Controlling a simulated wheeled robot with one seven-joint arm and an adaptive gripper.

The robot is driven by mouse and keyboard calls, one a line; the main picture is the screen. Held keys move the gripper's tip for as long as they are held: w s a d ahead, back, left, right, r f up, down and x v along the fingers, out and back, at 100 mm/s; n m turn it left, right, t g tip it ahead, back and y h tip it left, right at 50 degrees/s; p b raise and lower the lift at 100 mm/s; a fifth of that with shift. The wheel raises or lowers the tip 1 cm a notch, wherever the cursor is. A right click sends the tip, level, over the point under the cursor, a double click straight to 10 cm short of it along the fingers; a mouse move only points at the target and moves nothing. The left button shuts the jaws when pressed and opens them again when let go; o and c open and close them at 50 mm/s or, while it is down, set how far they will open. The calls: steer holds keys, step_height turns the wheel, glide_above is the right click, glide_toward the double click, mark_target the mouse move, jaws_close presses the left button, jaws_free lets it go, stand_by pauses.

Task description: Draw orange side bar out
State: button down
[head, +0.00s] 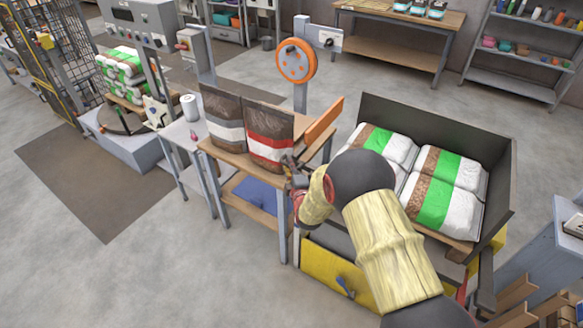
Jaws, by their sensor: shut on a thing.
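The orange side bar (324,121) is a long flat orange board. It stands on edge along the right side of the wooden-topped table (236,160), slanting from back right to front left. My gripper (291,164) is at the table's front right corner, by the bar's near end and just right of the red-striped bag (269,137). It is shut on the bar, though the contact is small and partly hidden by my wrist and the bag's edge.
A white-striped brown bag (222,118) stands left of the red-striped one. An orange wheel (295,61) on a grey post rises behind the table. A dark-walled bin (438,121) with several green-and-white bags stands at right. Open floor (180,245) lies front left.

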steer(key=c, duration=1.8)
jaws_free()
steer(key=shift+c, duration=0.2)
steer(key=shift+s, duration=0.1)
steer(key=v, duration=1.2)
